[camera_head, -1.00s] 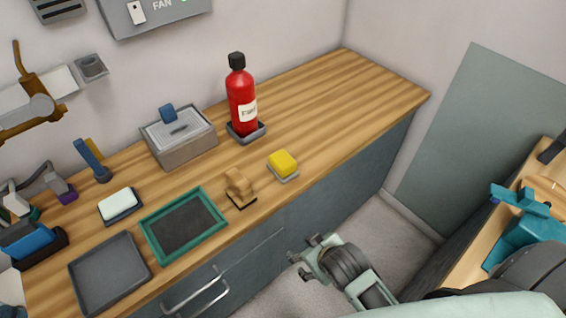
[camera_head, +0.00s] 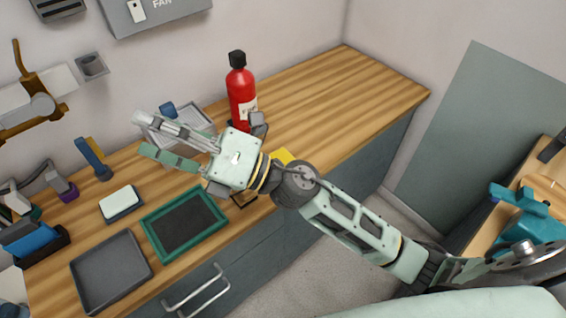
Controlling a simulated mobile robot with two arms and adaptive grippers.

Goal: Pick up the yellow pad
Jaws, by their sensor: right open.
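The yellow pad (camera_head: 282,155) is on the wooden counter, right of centre and in front of the red bottle. My right wrist covers most of it, so only a yellow corner shows. My right gripper (camera_head: 141,134) is open and empty. Its fingers point left, well to the left of the pad, and in the picture they lie over the grey box. My left gripper is not in view.
The red bottle (camera_head: 239,92) stands close behind my right gripper's body. A green-rimmed tray (camera_head: 152,234), a dark grey tray (camera_head: 76,268) and a white pad (camera_head: 117,201) lie at left. The counter's right end (camera_head: 345,83) is clear.

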